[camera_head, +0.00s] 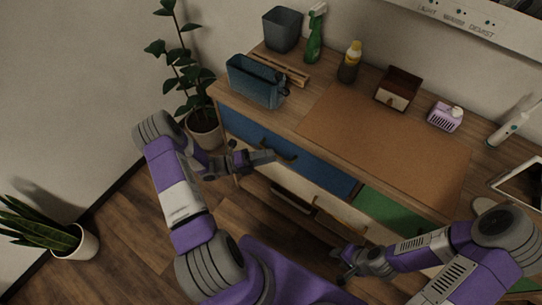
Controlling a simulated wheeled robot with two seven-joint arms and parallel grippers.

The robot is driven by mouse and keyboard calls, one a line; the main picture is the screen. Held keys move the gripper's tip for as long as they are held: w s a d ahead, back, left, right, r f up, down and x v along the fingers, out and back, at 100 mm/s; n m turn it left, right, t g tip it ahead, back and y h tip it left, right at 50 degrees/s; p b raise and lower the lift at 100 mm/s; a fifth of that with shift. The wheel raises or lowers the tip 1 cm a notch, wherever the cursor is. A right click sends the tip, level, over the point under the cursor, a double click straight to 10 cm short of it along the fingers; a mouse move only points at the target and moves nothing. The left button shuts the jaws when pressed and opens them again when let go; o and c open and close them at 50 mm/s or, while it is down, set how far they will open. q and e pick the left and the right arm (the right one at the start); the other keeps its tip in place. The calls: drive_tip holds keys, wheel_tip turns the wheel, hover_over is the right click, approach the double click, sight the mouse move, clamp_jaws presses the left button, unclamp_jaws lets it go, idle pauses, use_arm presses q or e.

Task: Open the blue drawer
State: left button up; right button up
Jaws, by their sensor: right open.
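The blue drawer (325,171) is in the upper left front of the wooden cabinet, and its front looks flush with the cabinet. Its dark curved handle (285,150) is near the middle of the front. My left gripper (264,157) is in front of the blue drawer, with its fingertips just left of the handle. I cannot tell whether it touches the handle or how far its jaws are apart. My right gripper (344,263) is open and empty, low in front of the cabinet, well away from the blue drawer.
A green drawer (392,212) is right of the blue one, with pale drawers (290,181) below. The cabinet top holds a blue toaster-like box (254,82), a grey bin (283,30), a green spray bottle (315,35) and a brown box (398,89). A potted plant (204,130) stands left of the cabinet.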

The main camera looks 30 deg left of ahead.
use_arm(q)
drive_tip(key=shift+x, duration=0.75)
clamp_jaws()
drive_tip(key=shift+s, duration=0.1)
